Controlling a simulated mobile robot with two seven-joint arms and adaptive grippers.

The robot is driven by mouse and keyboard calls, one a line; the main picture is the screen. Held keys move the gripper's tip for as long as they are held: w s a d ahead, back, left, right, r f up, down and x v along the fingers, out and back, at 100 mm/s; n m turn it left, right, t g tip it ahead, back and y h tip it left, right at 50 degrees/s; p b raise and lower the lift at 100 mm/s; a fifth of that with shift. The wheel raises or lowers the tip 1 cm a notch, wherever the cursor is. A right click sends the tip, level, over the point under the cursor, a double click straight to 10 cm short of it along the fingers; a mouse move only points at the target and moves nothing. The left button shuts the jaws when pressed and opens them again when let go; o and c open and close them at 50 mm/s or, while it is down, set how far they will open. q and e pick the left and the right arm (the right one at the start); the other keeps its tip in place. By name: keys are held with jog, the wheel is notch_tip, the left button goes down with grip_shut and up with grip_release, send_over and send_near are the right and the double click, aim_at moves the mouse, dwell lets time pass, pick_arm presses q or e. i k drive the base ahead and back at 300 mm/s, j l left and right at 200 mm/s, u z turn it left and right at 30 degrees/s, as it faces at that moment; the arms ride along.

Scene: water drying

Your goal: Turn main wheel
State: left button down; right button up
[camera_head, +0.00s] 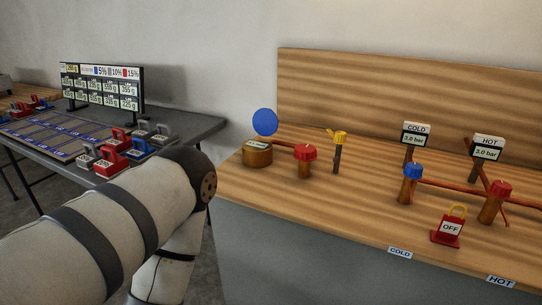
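On the wooden bench are several valve-like parts. A red knob (305,152) tops a copper post at the left. A blue disc (264,122) stands upright over a round copper base (257,154) with a small display. A blue knob (413,170) and another red knob (501,189) top copper posts at the right. I cannot tell which of these is the main wheel. My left arm fills the lower left, bent at a joint beside the bench. Neither of my grippers shows in this view.
A yellow-handled valve (340,138) stands behind the left red knob. COLD (417,134) and HOT (487,147) gauges read 3.0 bar. A red "OFF" block (448,230) with a yellow loop sits near the front edge. A grey table (185,127) with weights and a display board is left.

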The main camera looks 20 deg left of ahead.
aim_at(306, 152)
jog(key=i+j+u, duration=0.1)
jog(key=j, duration=0.3)
jog(key=i+j+u, duration=0.15)
jog(key=i+j, duration=0.15)
jog(key=i+j+u, duration=0.1)
jog(key=i+j, duration=0.15)
jog(key=j, duration=0.15)
